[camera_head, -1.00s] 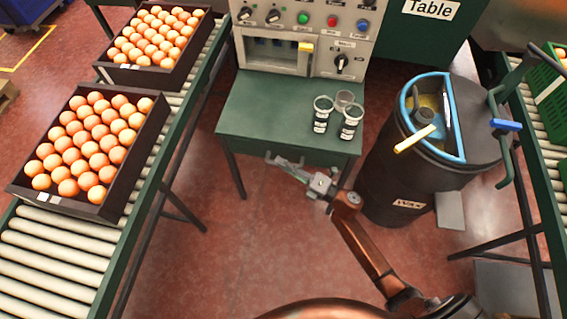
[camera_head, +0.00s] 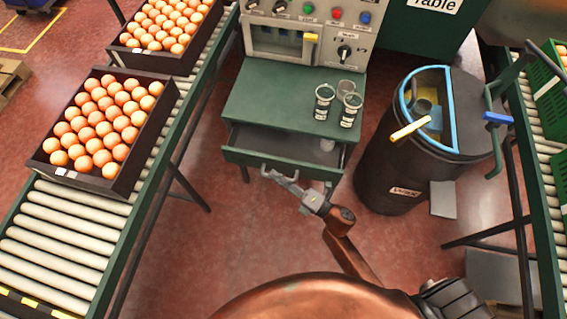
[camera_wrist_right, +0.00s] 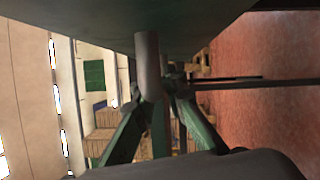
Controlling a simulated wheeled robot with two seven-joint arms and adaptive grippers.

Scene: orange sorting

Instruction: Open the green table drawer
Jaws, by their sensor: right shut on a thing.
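The green table (camera_head: 262,93) stands in the middle of the head view. My right gripper (camera_head: 275,177) is shut on the drawer's grey handle (camera_head: 290,170) at the front. In the right wrist view the handle (camera_wrist_right: 147,65) stands between the two fingers (camera_wrist_right: 160,125), under the drawer's dark front. My left gripper is not in view.
Black-labelled jars (camera_head: 324,101) stand on the table's right side. A control panel (camera_head: 310,30) is behind. A black wax barrel (camera_head: 390,170) stands close on the right. A roller conveyor (camera_head: 65,220) with orange crates (camera_head: 135,165) runs on the left.

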